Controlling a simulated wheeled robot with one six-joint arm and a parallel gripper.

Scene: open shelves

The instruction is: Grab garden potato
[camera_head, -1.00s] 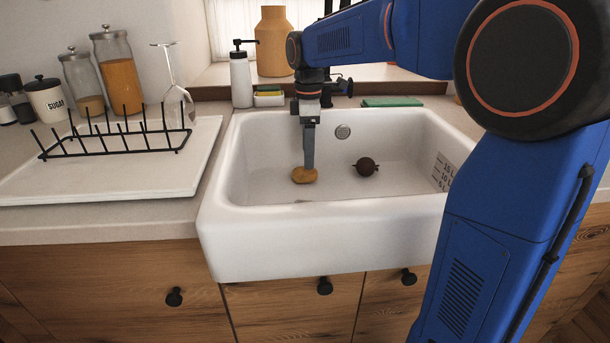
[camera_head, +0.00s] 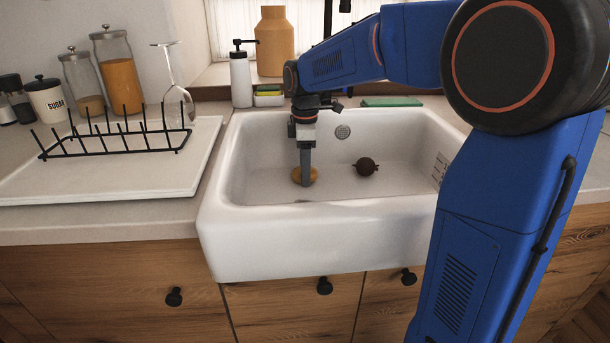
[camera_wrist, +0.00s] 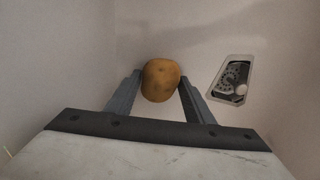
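The potato (camera_head: 313,175) is yellow-brown and lies on the floor of the white sink (camera_head: 300,240), left of its middle. My gripper (camera_head: 305,183) points down into the sink, and its finger covers part of the potato in the head view. In the wrist view the potato (camera_wrist: 160,80) sits between the two fingertips of my gripper (camera_wrist: 160,88). The fingers are spread, one on each side, close to the potato. Whether either finger touches it is hard to tell.
The drain (camera_wrist: 232,78) is right of the potato in the wrist view. The sink walls surround my gripper. A drying rack (camera_head: 115,140) with a glass stands left; a soap bottle (camera_head: 241,75) stands behind.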

